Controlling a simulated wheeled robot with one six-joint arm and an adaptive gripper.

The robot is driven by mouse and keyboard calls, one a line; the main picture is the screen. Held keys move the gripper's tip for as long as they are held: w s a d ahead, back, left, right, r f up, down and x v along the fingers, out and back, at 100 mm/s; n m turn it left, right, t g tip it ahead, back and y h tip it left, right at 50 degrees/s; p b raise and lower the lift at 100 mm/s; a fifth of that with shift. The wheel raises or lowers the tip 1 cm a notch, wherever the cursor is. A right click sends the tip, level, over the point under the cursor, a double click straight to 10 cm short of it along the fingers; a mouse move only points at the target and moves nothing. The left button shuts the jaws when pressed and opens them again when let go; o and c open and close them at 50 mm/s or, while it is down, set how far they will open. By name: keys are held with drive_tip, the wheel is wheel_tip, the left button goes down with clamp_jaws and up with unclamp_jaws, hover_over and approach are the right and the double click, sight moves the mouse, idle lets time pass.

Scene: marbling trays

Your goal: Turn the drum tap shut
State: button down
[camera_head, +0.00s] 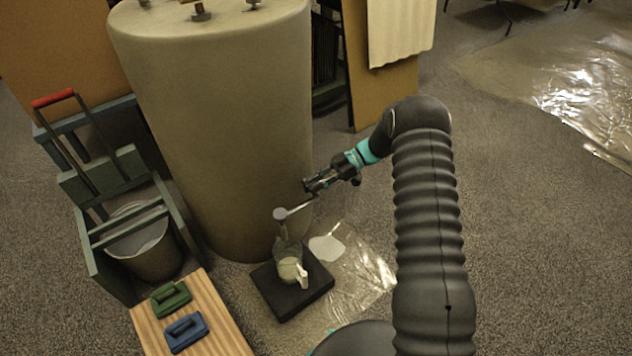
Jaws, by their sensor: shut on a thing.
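The drum (215,120) is a tall beige-grey cylinder standing on the floor. Its tap (281,214) sticks out low on the drum's front right side. A thin pale lever (299,208) runs from the tap up and to the right, roughly sideways. My gripper (309,187) comes in from the right and is shut at the lever's outer end; the exact contact is too small to see. A clear jug (289,268) with a white handle and pale contents stands under the tap. I cannot tell whether liquid is running.
The jug stands on a black block (304,294). A wooden board (215,305) holds a green and a blue block. A bucket (148,257) sits in a frame at left.

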drive_tip(key=shift+n+g+h+b, duration=0.55)
drive_tip(key=shift+n+g+h, duration=0.25)
drive_tip(key=shift+n+g, duration=0.85)
drive_tip(key=c, duration=1)
unclamp_jaws()
drive_tip(key=shift+c, duration=0.2)
drive_tip(key=v, duration=1.1)
drive_tip(key=shift+w+d+r, duration=0.2)
drive_tip(key=shift+w, duration=0.15)
